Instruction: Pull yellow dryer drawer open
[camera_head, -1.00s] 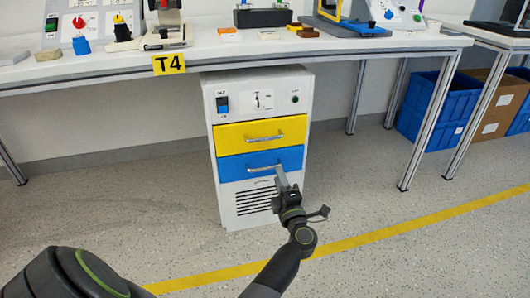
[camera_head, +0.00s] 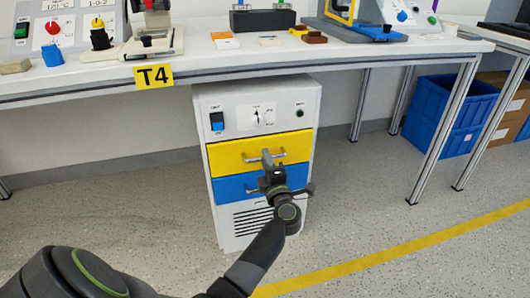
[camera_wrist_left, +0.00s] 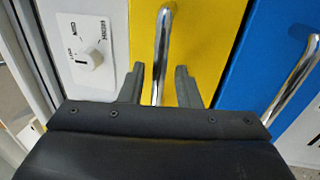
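The yellow drawer (camera_head: 228,155) is the upper drawer of the white dryer cabinet under the bench and looks closed. Its silver bar handle (camera_head: 278,155) runs across its front. My left gripper (camera_head: 266,160) is in front of this handle. In the left wrist view, the yellow drawer (camera_wrist_left: 215,35) fills the middle, and the handle (camera_wrist_left: 162,50) stands between the two open fingers of my left gripper (camera_wrist_left: 160,82), apart from both. My right gripper is not in view.
The blue drawer (camera_head: 228,188) with its own handle lies just below the yellow one. A knob (camera_wrist_left: 88,60) is on the cabinet panel. The bench top (camera_head: 220,58) overhangs the cabinet. Blue crates (camera_head: 440,115) stand to the right; the floor in front is clear.

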